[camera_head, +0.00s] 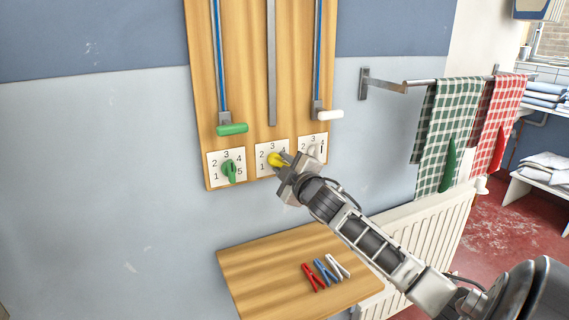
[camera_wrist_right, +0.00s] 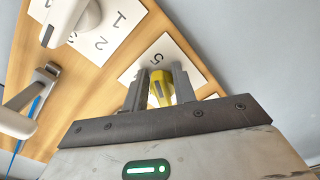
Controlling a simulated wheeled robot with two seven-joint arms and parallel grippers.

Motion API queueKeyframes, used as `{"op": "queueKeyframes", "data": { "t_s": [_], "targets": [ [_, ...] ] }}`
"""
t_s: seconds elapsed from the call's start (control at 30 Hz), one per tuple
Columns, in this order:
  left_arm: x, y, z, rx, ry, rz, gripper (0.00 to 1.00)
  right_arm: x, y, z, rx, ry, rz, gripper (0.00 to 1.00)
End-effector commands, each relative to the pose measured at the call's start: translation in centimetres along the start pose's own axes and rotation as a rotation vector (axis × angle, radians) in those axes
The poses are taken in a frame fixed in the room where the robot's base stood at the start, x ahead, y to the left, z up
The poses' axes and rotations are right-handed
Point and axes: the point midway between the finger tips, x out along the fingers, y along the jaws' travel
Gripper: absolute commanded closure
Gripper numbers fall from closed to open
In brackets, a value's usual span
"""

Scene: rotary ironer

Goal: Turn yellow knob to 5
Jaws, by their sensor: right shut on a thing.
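The yellow knob (camera_head: 273,160) sits on the middle of three numbered plates (camera_head: 263,151) low on the wooden board. My right gripper (camera_head: 284,161) is shut on it. In the right wrist view the yellow knob (camera_wrist_right: 160,90) lies between the two fingers of my right gripper (camera_wrist_right: 162,84), one on each side. The 5 on its plate (camera_wrist_right: 151,57) shows just beyond the knob in that view. In the head view the gripper covers the 5. I cannot tell exactly which number the knob points at. My left gripper is not in view.
A green knob (camera_head: 230,171) is to the left and a white knob (camera_head: 313,153) is close to the right. Green (camera_head: 232,129) and white (camera_head: 329,115) lever handles hang above. Below, a wooden shelf (camera_head: 259,274) holds several pegs. Towels (camera_head: 444,124) hang at right.

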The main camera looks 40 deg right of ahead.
Motion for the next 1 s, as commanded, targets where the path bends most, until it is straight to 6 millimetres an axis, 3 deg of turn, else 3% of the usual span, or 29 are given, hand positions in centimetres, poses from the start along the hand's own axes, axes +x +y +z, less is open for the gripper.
{"op": "queueKeyframes", "data": {
  "t_s": [0.5,0.53,0.57,0.87,1.0],
  "targets": [
    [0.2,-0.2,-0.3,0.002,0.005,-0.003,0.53,0.0,-0.3,-0.2,0.018,0.005,-0.005,0.96],
    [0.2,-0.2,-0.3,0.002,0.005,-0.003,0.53,0.0,-0.3,-0.2,0.018,0.005,-0.005,0.68],
    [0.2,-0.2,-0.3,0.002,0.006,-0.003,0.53,0.0,-0.3,-0.2,0.018,0.005,-0.005,0.65],
    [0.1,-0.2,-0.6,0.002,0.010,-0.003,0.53,-0.1,-0.1,-0.1,0.017,0.002,-0.001,0.65],
    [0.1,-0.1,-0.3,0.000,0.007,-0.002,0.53,-1.0,-0.3,0.0,0.016,0.003,-0.003,0.65]
  ]
}}
